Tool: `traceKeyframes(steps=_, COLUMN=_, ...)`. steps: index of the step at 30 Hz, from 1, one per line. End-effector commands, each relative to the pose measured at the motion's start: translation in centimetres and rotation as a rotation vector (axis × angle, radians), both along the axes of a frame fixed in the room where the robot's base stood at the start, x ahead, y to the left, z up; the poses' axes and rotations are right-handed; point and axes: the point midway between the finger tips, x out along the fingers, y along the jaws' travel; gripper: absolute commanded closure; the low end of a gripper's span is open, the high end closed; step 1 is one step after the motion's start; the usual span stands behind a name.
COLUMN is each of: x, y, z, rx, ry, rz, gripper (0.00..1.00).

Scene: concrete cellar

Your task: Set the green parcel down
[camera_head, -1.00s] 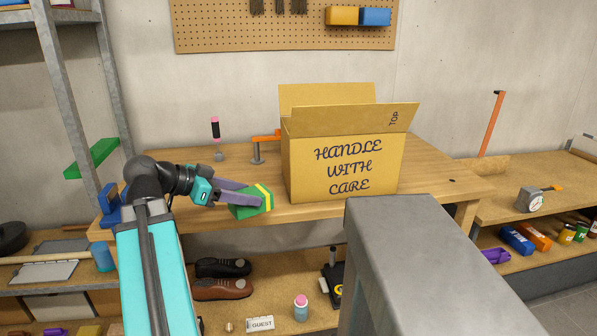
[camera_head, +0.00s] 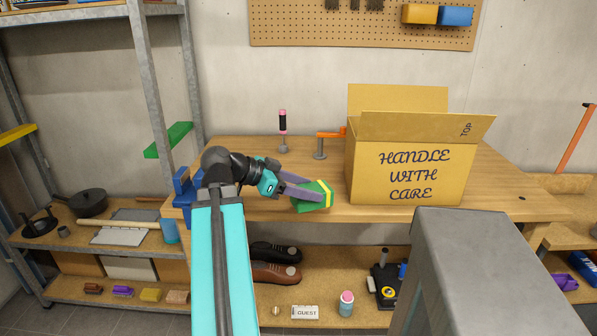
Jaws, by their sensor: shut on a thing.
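The green parcel (camera_head: 311,202) with a yellow band is in my gripper (camera_head: 304,194), at the front edge of the wooden workbench (camera_head: 255,209), left of the cardboard box. My gripper's purple fingers are shut on the parcel from the left. The parcel is close to the bench top; I cannot tell whether it touches it. Part of the parcel is hidden behind the fingers.
An open cardboard box (camera_head: 410,174) reading "HANDLE WITH CARE" stands on the bench right of the parcel. An orange clamp (camera_head: 321,143) and a pink-and-black handled tool (camera_head: 283,130) stand behind. A blue vise (camera_head: 187,195) is at the left end. Bare bench top lies between them.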

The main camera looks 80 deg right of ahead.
Motion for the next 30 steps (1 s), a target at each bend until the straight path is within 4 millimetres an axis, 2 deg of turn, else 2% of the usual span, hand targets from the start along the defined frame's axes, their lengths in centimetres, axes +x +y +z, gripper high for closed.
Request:
traceKeyframes(steps=1, x=0.0, y=-0.1, z=0.4, rx=0.001, ry=0.002, rz=0.0, gripper=0.77)
traceKeyframes(steps=30, x=0.4, y=-1.3, z=0.2, rx=0.002, ry=0.0, rz=0.0, gripper=0.77)
